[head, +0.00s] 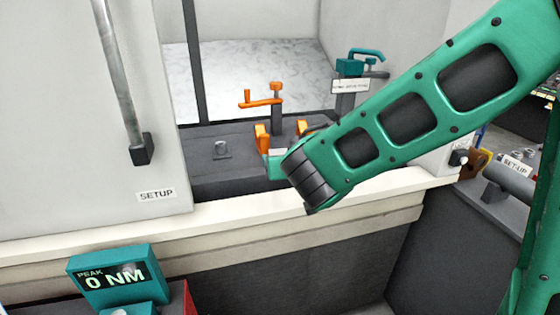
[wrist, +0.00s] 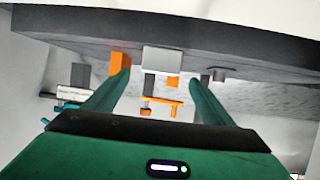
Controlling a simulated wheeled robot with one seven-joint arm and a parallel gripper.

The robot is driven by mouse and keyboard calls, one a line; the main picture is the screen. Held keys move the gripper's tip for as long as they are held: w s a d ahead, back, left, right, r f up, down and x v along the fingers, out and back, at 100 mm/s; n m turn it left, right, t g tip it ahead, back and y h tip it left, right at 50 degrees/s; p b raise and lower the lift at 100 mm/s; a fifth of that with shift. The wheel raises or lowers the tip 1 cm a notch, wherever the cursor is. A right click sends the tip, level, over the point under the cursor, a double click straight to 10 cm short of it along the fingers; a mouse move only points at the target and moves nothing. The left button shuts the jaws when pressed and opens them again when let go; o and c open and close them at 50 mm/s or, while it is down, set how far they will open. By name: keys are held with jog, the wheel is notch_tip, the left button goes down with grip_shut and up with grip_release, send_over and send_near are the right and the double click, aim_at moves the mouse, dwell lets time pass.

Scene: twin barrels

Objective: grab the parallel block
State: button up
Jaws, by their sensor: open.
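A pale grey rectangular block (wrist: 162,60), which looks like the parallel block, shows in the wrist view between and just beyond my fingertips. In the head view only a small pale patch of it (head: 278,152) shows beside an orange jaw (head: 261,138). My gripper (wrist: 160,80) is open, one finger to each side of the block with gaps between. I cannot tell how far the block lies in depth. In the head view my arm hides most of the gripper and part of the orange fixture.
An orange handle on a post (head: 262,99) stands behind the jaws. A teal clamp (head: 357,63) is at the back right. A white panel marked SETUP (head: 75,110) stands left. A pale ledge (head: 230,215) runs along the front. A teal display reads 0 NM (head: 115,277).

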aim_at(281, 151)
jog(key=shift+r+x, duration=0.1)
jog(key=shift+x, duration=1.75)
jog(key=shift+r+x, duration=0.15)
jog(key=shift+x, duration=1.7)
jog(key=shift+w, duration=0.1)
grip_shut()
jog(key=shift+r, duration=0.15)
